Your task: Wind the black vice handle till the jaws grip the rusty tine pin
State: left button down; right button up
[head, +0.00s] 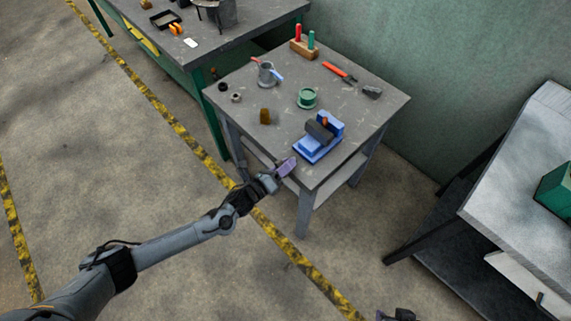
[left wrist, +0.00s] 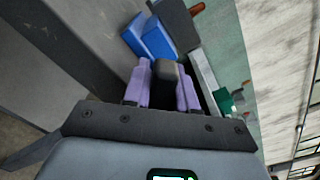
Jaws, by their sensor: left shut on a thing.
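The blue vice (head: 316,146) sits at the near corner of the small grey table, with a dark block (head: 320,131) on it. The rusty tine pin (head: 324,121) shows as a small orange-brown end beside that block; it also shows in the left wrist view (left wrist: 197,9). My left gripper (head: 287,167), with purple fingers, is at the table's near edge beside the vice. In the left wrist view its fingers are shut on the black vice handle (left wrist: 166,72). The handle is hidden in the head view. I cannot see the jaw gap.
A grey bench (head: 530,150) stands at the right. Floor is clear at the left.

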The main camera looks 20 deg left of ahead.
pick_arm(q)
jog(key=m+p, duration=0.1)
jog(key=m, duration=0.5)
jog(key=shift+m, duration=0.3)
jog(key=m+p, duration=0.2)
jog(key=m, duration=0.4)
jog(key=shift+f, duration=0.1)
dwell(0.3)
jog(key=c, duration=1.3)
grip_release()
jog(key=shift+p+v, duration=0.7)
jog(key=shift+v, duration=4.7)
